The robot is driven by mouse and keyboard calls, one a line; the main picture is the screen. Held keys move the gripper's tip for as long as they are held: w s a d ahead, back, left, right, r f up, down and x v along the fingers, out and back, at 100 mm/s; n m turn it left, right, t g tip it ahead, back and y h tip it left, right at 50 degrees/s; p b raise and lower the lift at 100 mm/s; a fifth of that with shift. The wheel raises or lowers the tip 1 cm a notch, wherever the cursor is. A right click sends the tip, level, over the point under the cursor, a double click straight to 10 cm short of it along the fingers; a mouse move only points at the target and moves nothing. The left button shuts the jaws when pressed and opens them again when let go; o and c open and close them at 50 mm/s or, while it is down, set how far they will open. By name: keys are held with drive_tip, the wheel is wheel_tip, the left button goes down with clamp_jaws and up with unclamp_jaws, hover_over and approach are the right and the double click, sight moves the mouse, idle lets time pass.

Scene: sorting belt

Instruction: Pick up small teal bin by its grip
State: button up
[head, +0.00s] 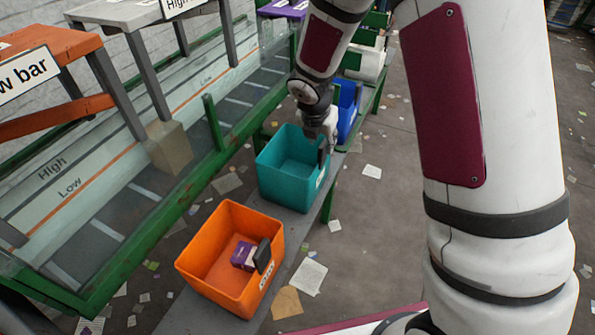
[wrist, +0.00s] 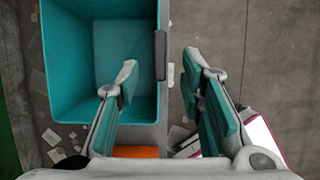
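The small teal bin (head: 275,175) stands upright on the narrow grey shelf and looks empty in the wrist view (wrist: 85,112). Its dark grip (wrist: 160,55) sits on the right wall's rim. My gripper (head: 322,145) points down at the bin's right rim. In the wrist view my gripper (wrist: 160,78) is open, one finger over the bin's inside and the other outside the right wall. The grip shows in the gap between the fingertips. I cannot tell whether either finger touches it.
An orange bin (head: 192,262) with a purple box (head: 243,256) in it stands nearer on the same shelf (head: 292,222). A blue bin (head: 349,108) stands just beyond the teal one. A green-framed belt (head: 130,205) with a cardboard box (head: 169,148) runs along the left.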

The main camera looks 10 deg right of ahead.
sight(324, 151)
drive_tip(key=b+x, duration=0.2)
drive_tip(key=x, duration=0.6)
drive_tip(key=shift+w+d+f, duration=0.15)
drive_tip(key=shift+w, duration=0.1)
clamp_jaws()
